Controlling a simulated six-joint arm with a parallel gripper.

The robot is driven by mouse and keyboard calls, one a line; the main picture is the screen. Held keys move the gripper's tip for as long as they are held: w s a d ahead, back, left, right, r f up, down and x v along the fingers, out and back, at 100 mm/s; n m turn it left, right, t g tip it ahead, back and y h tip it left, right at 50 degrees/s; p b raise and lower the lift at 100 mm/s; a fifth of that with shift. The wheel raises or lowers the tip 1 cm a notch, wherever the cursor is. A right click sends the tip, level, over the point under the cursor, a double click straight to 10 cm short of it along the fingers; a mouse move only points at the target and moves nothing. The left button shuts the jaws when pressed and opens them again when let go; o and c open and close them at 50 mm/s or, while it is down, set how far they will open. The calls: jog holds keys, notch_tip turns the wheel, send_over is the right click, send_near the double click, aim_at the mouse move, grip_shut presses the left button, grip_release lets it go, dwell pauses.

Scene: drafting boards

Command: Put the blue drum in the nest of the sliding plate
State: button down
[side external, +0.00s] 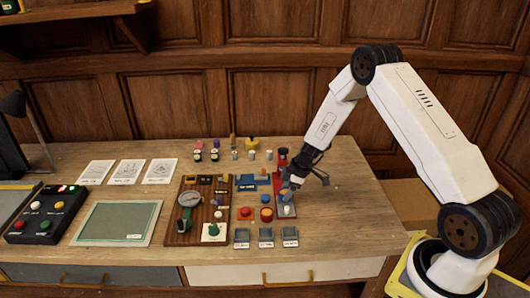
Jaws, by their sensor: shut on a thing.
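My gripper (294,184) is low over the right-hand end of the small fixtures on the table. A blue fixture (247,188) with a label lies just left of the gripper. I cannot tell for certain which part is the sliding plate, and its nest is not clear at this size.
Red and orange round parts (266,214) stand left of the gripper. Several grey trays (265,238) line the front. A wooden board with a gauge (190,199), a framed green board (115,223) and a button box (46,214) lie further left. Small bottles stand behind. The table's right end is clear.

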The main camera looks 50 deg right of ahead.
jog(key=shift+f, duration=0.55)
dwell(1.1)
grip_release()
jog(key=shift+r, duration=0.1)
jog(key=shift+r, duration=3.4)
